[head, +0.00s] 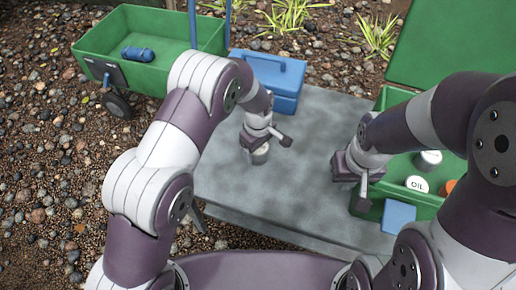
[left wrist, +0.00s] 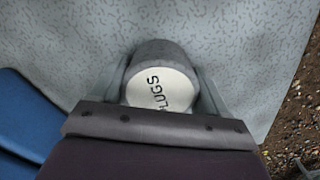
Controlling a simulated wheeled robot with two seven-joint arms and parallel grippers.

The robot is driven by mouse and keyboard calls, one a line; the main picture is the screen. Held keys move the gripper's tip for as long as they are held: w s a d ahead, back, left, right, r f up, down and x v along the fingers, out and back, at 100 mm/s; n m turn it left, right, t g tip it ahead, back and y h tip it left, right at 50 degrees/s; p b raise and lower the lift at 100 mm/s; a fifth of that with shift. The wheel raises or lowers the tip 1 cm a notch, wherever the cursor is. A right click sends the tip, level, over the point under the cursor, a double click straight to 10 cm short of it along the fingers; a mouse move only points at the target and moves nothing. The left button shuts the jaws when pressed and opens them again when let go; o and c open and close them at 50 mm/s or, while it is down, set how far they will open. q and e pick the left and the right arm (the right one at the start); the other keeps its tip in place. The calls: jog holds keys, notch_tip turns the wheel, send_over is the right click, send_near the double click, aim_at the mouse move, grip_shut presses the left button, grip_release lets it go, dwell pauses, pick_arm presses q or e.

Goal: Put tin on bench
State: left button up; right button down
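The tin (head: 260,156) is a small grey cylinder with a pale lid, below my left gripper (head: 261,147) over the grey bench (head: 310,120). In the left wrist view the tin (left wrist: 162,88) shows its white lid with the letters "LUGS", and it sits between the two fingers of my left gripper (left wrist: 164,85), which lie close against its sides. The tin is at or just above the bench top; its far end is partly hidden. My right gripper (head: 352,187) is empty, fingers apart, by the bench's right side near the green crate (head: 425,207).
A blue toolbox (head: 272,80) stands at the bench's back left. The green crate holds an OIL can (head: 416,184), another white-topped can (head: 430,158) and an orange item (head: 449,186). A green cart (head: 165,75) with a blue bottle (head: 138,54) stands on gravel. The middle of the bench is clear.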

pick_arm(q)
jog(key=o, duration=0.4)
notch_tip(320, 180, up, 12)
jog(key=p, duration=0.3)
jog(key=s+a+r+m, duration=0.3)
jog(key=s+a+m, duration=0.1)
jog(key=s+a, duration=0.4)
jog(key=s+a+r+m+t, duration=0.1)
jog(key=s+a+r+m, duration=0.2)
jog(key=s+a, duration=0.6)
jog(key=shift+s+r+m, duration=0.15)
jog(key=shift+s+m, duration=0.15)
jog(key=shift+m, duration=0.8)
